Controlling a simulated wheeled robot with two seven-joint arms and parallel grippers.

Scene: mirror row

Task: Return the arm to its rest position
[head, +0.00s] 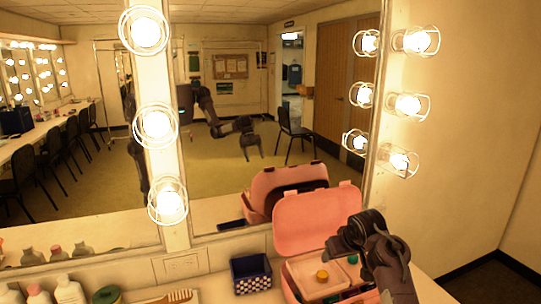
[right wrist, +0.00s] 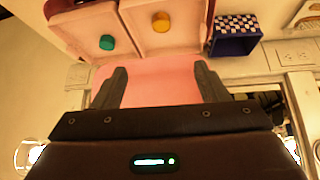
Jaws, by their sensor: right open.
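My right arm comes in at the lower right of the head view, with its gripper (head: 347,238) above the right side of an open pink case (head: 317,222). In the right wrist view the gripper (right wrist: 162,84) has its two dark fingers wide apart with nothing between them. The pink lid (right wrist: 160,72) shows behind the fingers. The case's tray holds a yellow round piece (head: 322,275) and a teal one (head: 352,260). They also show in the right wrist view, yellow (right wrist: 160,21) and teal (right wrist: 106,42). My left gripper is not in view.
A blue checkered box (head: 250,274) stands left of the case. Bottles (head: 68,290), a green-topped jar (head: 107,294) and a brush (head: 172,297) are farther left. A large mirror (head: 225,165) with bulbs (head: 155,125) rises behind, reflecting the case, a dark robot arm and the room.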

